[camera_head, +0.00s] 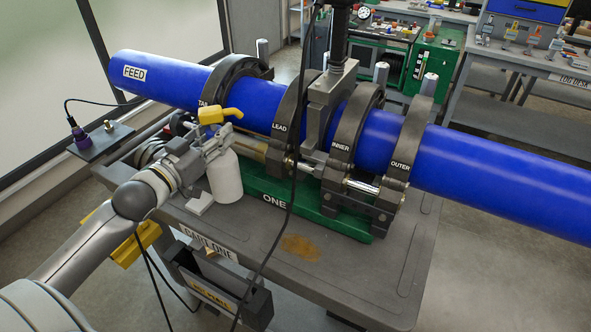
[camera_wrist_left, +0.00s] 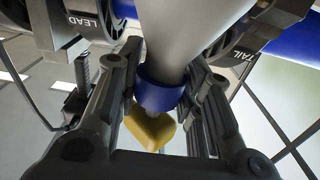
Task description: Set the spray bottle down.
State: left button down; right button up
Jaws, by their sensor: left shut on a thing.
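The spray bottle has a white body (camera_head: 226,180) and a yellow spray head (camera_head: 218,115) in the head view. It stands about upright above the left part of the grey cart top (camera_head: 330,262). I cannot tell whether its base touches the surface. My left gripper (camera_head: 216,146) is shut on the bottle's upper part, below the yellow head. In the left wrist view the pale bottle body, blue collar (camera_wrist_left: 162,95) and yellow head (camera_wrist_left: 150,130) show between the dark fingers. My right gripper is not in view.
A blue pipe (camera_head: 480,174) runs through the dark clamp rings behind the bottle, over a green base (camera_head: 345,222). A small white object (camera_head: 200,203) lies left of the bottle's base. A black cable hangs across the cart. The cart's front area is mostly clear, with a brown stain (camera_head: 301,248).

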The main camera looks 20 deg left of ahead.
pick_arm(q)
jog(key=w+d+p, duration=0.2)
jog(key=d+p, duration=0.3)
jog(key=d, duration=1.3)
jog(key=f, duration=0.5)
jog(key=shift+s+a+f, duration=0.1)
jog(key=shift+a+f, duration=0.1)
jog(key=shift+f, duration=0.15)
jog(key=shift+d+f+p, duration=0.25)
jog(key=shift+f+p, duration=0.15)
jog(key=shift+f, duration=0.05)
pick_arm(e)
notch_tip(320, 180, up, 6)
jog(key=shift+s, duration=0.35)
